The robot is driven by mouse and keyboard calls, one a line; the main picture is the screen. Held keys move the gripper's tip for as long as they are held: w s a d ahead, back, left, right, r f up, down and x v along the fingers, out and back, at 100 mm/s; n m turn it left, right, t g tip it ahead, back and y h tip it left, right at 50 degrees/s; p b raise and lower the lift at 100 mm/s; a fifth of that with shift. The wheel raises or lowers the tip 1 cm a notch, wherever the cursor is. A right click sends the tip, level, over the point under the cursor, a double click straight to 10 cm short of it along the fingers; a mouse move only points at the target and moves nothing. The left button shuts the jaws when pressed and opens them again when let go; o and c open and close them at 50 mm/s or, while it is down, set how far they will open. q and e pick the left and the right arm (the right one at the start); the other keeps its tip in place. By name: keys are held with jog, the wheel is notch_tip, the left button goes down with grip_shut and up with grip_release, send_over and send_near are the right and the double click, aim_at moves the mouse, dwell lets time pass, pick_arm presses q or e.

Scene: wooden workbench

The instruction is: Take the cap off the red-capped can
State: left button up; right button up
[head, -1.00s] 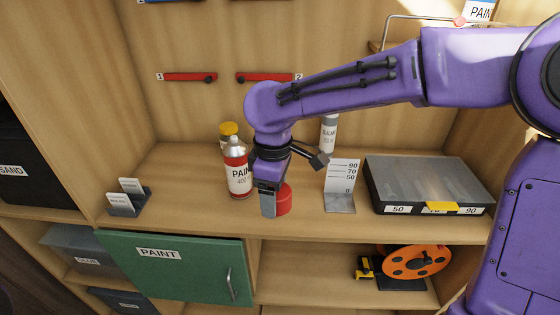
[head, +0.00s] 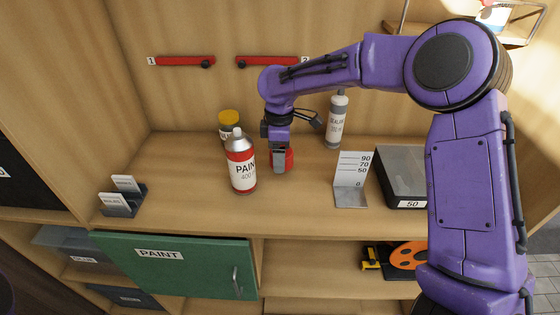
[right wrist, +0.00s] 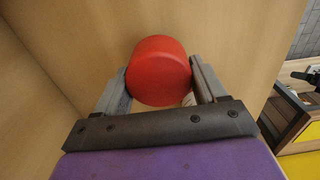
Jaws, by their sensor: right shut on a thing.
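The paint can (head: 241,170) stands upright on the workbench, red and white with a bare silver top and a nozzle showing. Its label reads PAINT 400. My right gripper (head: 280,168) is to the right of the can, apart from it, and shut on the red cap (head: 289,159). In the right wrist view the red cap (right wrist: 160,70) sits between the two grey fingers (right wrist: 161,88). I cannot tell whether the cap touches the wood. My left gripper is not in view.
A yellow-lidded jar (head: 229,119) stands behind the can. A sealant bottle (head: 337,120), a scale stand (head: 352,180) and a grey case (head: 402,172) are to the right. A small card holder (head: 122,202) is at the left. Bench between holder and can is clear.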

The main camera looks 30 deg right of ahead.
jog(key=shift+d+f, duration=0.15)
jog(key=shift+f, duration=0.05)
jog(key=f, duration=0.2)
jog(key=shift+s+f, duration=0.3)
jog(key=shift+s, duration=0.05)
jog(key=shift+w+f, duration=0.3)
jog(key=shift+w, duration=0.05)
jog(key=shift+s, duration=0.1)
jog(key=o, duration=1.1)
jog(key=shift+s, duration=0.1)
notch_tip(320, 180, up, 12)
jog(key=shift+r, duration=0.15)
